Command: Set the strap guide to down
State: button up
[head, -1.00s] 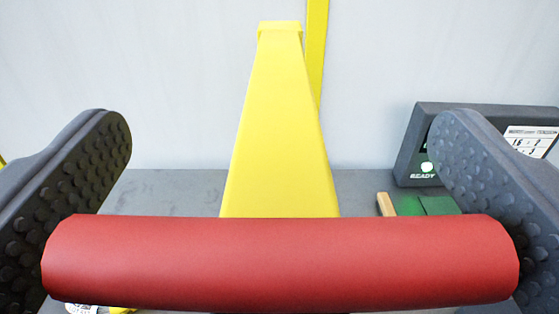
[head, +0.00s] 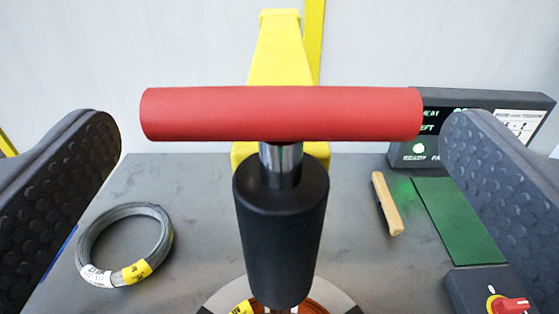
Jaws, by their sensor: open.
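A red horizontal bar handle (head: 280,113) sits on a short metal rod (head: 281,165) above a thick black cylinder (head: 281,235); I take this to be the strap guide. The cylinder stands upright over a copper-coloured coil (head: 312,308) on a grey ring, mostly cut off at the bottom edge. My gripper (head: 280,150) is open, with one dark studded finger at each side of the picture. The red bar lies between the fingers in the picture, with a gap at each end, and nothing is held.
A yellow post (head: 280,50) rises behind the handle. A grey wire coil (head: 125,245) with tags lies on the table (head: 200,185) at left.

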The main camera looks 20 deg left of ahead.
jog(key=v, duration=0.9)
dwell(0.3)
jog(key=s+d+r+m+h, duration=0.1)
jog(key=d+r+h, duration=0.1)
jog(key=d+r, duration=0.35)
jog(key=d+r+m+h, duration=0.1)
jog(key=d+r+h, duration=0.15)
jog(key=r, duration=0.55)
jog(key=s+d+r+m+g, duration=0.1)
jog(key=s+d+r+g, duration=0.1)
jog(key=s+d+r, duration=0.6)
notch_tip(320, 180, up, 3)
jog(key=shift+s+d+r, duration=0.2)
jog(key=shift+s+d, duration=0.05)
jog(key=shift+s, duration=0.5)
